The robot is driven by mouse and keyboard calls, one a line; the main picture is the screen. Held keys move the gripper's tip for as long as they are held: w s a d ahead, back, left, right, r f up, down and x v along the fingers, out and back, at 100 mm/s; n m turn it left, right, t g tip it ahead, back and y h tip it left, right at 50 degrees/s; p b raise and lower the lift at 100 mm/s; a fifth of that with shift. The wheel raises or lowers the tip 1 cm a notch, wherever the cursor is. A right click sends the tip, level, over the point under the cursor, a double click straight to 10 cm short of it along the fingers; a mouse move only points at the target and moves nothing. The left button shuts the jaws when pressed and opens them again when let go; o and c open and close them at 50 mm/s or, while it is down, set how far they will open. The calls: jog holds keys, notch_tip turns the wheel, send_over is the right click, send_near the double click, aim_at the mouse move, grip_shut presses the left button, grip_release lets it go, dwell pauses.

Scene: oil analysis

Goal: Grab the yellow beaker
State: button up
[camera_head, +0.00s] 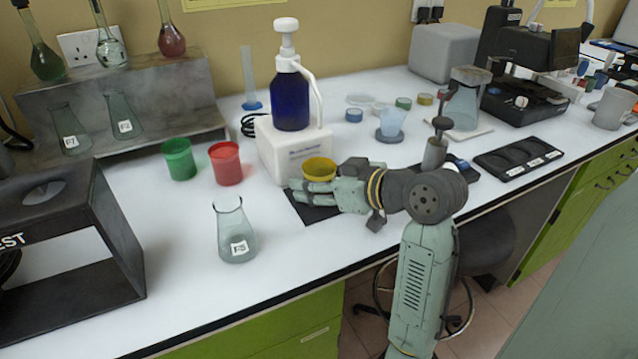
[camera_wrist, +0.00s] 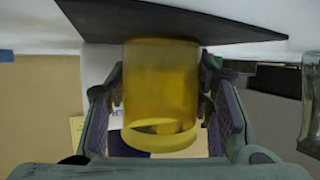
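The yellow beaker (camera_head: 319,169) stands upright at the front of the white dispenser stand, over a black mat (camera_head: 310,212). My gripper (camera_head: 318,190) reaches in from the right at beaker height and hides its lower part in the head view. In the wrist view, which is inverted, the yellow beaker (camera_wrist: 160,90) is between the two fingers of my gripper (camera_wrist: 161,95), its base at the black mat (camera_wrist: 180,22) and its rim toward the bottom of the picture. Narrow gaps show beside the beaker, so the fingers look open around it.
The white stand (camera_head: 292,150) with a blue pump bottle (camera_head: 290,100) is right behind the beaker. A red beaker (camera_head: 226,164) and a green beaker (camera_head: 179,160) stand to the left. A glass flask (camera_head: 235,232) is at front left. The counter's front middle is clear.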

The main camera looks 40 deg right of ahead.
aim_at(309, 165)
jog(key=c, duration=0.8)
jog(key=shift+r, duration=0.1)
jog(key=shift+r+b, duration=0.4)
jog(key=shift+r, duration=1)
jog(key=shift+s+r, duration=0.1)
jog(key=shift+r, duration=0.2)
jog(key=s+b, duration=0.1)
jog(key=s, duration=0.4)
jog(key=s+r+b, duration=0.1)
jog(key=s, duration=0.4)
jog(key=s+b, duration=0.1)
jog(key=s, duration=0.4)
jog(key=shift+s+d+r, duration=0.2)
jog(key=shift+s+d, duration=0.05)
jog(key=shift+s, duration=0.1)
